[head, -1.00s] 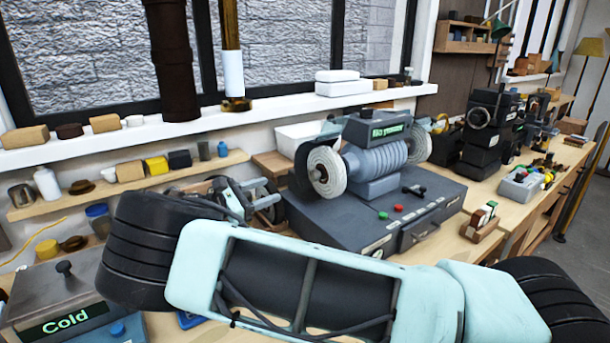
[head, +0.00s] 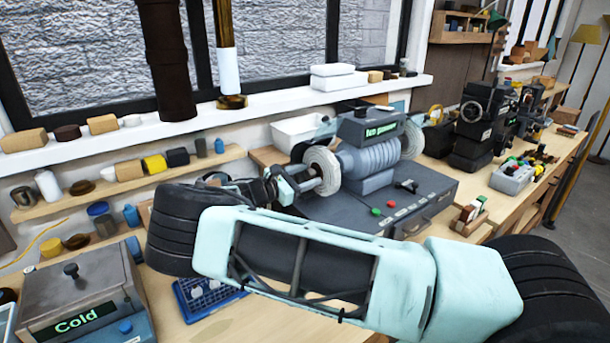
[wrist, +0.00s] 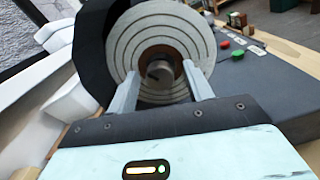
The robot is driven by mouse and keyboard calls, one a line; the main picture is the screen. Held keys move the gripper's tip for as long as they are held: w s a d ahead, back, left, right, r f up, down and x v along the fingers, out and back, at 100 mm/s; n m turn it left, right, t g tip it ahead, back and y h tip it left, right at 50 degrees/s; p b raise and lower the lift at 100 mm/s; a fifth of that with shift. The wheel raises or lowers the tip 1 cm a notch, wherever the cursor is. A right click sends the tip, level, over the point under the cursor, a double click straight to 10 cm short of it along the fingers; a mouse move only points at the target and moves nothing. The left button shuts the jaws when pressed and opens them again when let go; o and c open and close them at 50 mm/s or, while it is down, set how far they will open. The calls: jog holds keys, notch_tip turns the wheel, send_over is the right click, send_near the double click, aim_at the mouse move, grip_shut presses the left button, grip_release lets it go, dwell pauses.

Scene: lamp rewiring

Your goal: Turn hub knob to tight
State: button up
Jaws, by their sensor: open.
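The hub knob (wrist: 160,71) is a small grey cylinder at the centre of a pale grooved wheel (wrist: 202,35) in the wrist view. A brown ring surrounds it. The wheel also shows in the head view (head: 323,164), on the left end of the ribbed grey machine (head: 372,160). My gripper (wrist: 157,82) is open, with one finger on each side of the knob. The fingertips are close to the wheel's face; I cannot tell whether they touch the knob. In the head view my gripper is at the wheel's left side, and the knob is hidden there.
The machine's dark base (head: 437,186) carries a red button (head: 393,205) and a green button (head: 376,211). A "Cold" box (head: 80,292) and a blue tray (head: 205,300) are at the lower left. A white bin (head: 300,130) stands behind the machine.

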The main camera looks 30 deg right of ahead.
jog(key=c, duration=1)
